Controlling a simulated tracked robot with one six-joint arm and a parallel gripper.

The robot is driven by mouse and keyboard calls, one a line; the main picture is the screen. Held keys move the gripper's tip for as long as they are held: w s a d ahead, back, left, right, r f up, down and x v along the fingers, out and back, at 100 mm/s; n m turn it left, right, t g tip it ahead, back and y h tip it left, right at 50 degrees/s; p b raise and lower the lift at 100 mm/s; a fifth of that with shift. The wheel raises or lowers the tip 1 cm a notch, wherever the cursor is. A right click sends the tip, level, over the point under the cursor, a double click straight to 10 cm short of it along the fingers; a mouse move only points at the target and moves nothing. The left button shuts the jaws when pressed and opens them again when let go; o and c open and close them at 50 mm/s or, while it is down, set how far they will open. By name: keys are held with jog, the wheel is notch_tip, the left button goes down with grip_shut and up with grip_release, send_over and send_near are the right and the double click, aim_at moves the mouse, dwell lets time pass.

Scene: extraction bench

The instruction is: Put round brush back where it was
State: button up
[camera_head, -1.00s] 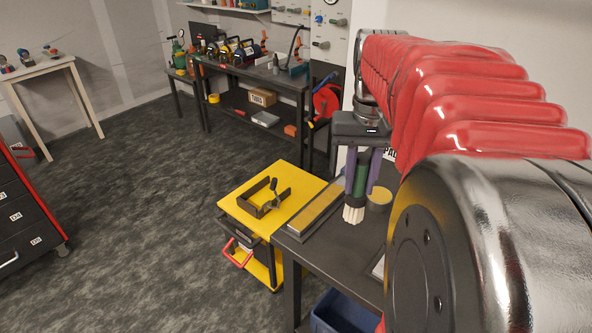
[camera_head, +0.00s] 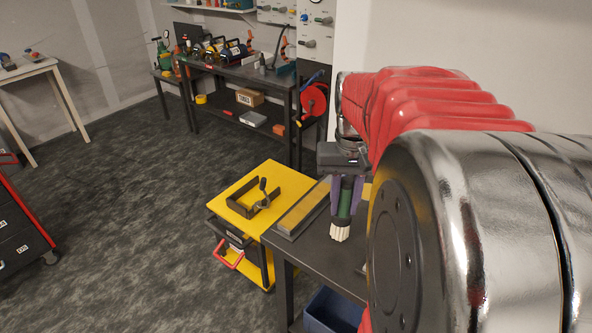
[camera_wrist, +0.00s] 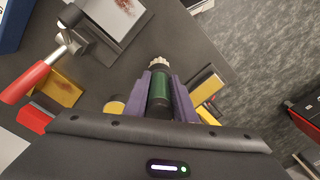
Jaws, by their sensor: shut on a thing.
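The round brush (camera_head: 342,212) has a green barrel and pale bristles that point down. My gripper (camera_head: 343,198) is shut on its barrel and holds it upright over the dark bench (camera_head: 318,258). In the wrist view the brush (camera_wrist: 160,92) shows between the two purple fingers of my gripper (camera_wrist: 160,88), bristles pointing away from the camera. I cannot tell whether the bristles touch the bench.
A long yellow-topped block (camera_head: 303,207) lies along the bench's left edge. A yellow cart (camera_head: 237,190) with a dark clamp frame (camera_head: 256,198) stands beside it. The wrist view shows a red-handled tool (camera_wrist: 32,80) and a yellow round piece (camera_wrist: 115,106).

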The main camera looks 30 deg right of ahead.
jog(key=o, duration=1.1)
jog(key=shift+f, duration=0.1)
jog(key=shift+c, duration=0.2)
notch_tip(320, 180, up, 12)
jog(key=shift+r, duration=0.15)
dwell(0.3)
jog(key=s+a+f+n+t, duration=0.1)
jog(key=a+f+n+t, duration=0.1)
jog(key=a, duration=0.5)
jog(key=s+a+f+n+t, duration=0.1)
jog(key=a+f+n, duration=0.1)
jog(key=a+f, duration=0.3)
jog(key=s+a+f+n+t, duration=0.1)
jog(key=a+f+n+t, duration=0.1)
jog(key=a, duration=0.9)
jog(key=shift+s+f+n+t, duration=0.3)
jog(key=shift+f+n, duration=0.1)
jog(key=shift+f, duration=0.35)
